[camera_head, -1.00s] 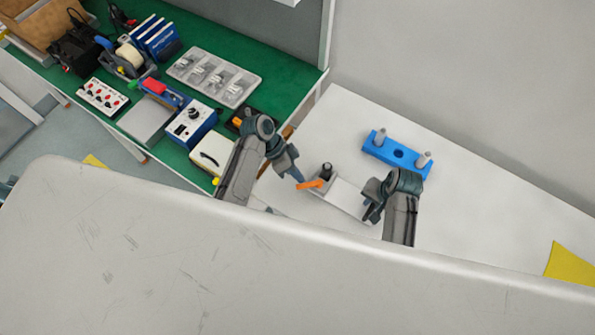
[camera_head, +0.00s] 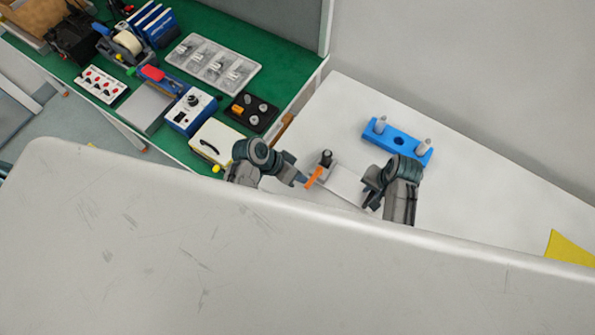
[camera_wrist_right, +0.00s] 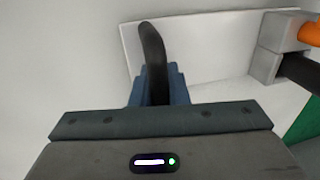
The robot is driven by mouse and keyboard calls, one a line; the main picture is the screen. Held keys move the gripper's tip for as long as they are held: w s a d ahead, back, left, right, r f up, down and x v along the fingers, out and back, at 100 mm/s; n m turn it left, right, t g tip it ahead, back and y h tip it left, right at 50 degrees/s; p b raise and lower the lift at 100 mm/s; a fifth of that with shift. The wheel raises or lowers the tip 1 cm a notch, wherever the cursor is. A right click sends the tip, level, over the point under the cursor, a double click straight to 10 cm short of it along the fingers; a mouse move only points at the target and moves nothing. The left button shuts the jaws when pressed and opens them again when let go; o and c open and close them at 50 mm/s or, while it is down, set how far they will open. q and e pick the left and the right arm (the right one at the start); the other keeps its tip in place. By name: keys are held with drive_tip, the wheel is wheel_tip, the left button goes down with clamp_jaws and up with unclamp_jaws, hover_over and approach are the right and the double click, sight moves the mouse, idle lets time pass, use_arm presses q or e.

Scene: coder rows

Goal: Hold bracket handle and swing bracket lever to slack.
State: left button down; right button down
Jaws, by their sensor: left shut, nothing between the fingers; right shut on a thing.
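The bracket is a pale plate (camera_head: 346,186) with a grey block at its left end, a dark upright post (camera_head: 326,157) and an orange lever (camera_head: 315,177). The lever points to the lower left. My left gripper (camera_head: 303,181) is shut and empty, its tip right beside the lever's left side; I cannot tell if they touch. My right gripper (camera_wrist_right: 156,85) is shut on the black curved bracket handle (camera_wrist_right: 151,42). In the head view my right gripper (camera_head: 368,198) hides the handle. The right wrist view also shows part of the orange lever (camera_wrist_right: 309,31) at the top right.
A blue block (camera_head: 398,141) with two grey pegs lies behind the bracket on the white table (camera_head: 460,190). A green bench (camera_head: 285,85) at the left carries a parts tray (camera_head: 213,62), a black peg block (camera_head: 250,112) and other devices. A pale surface fills the foreground.

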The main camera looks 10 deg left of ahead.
use_arm(q)
drive_tip(key=shift+s+d, duration=0.15)
idle(0.5)
drive_tip(key=a, duration=0.2)
drive_tip(key=w+a, duration=0.1)
drive_tip(key=a, duration=0.1)
drive_tip(key=shift+w+a+r, duration=0.1)
drive_tip(key=shift+w+a, duration=0.1)
drive_tip(key=shift+a, duration=0.05)
drive_tip(key=v, duration=0.9)
drive_tip(key=shift+s+r, duration=0.3)
drive_tip(key=shift+s, duration=0.15)
drive_tip(key=shift+d, duration=0.15)
use_arm(e)
drive_tip(key=c, duration=1.3)
unclamp_jaws()
use_arm(q)
drive_tip(key=shift+f, duration=0.1)
use_arm(e)
drive_tip(key=shift+r, duration=0.15)
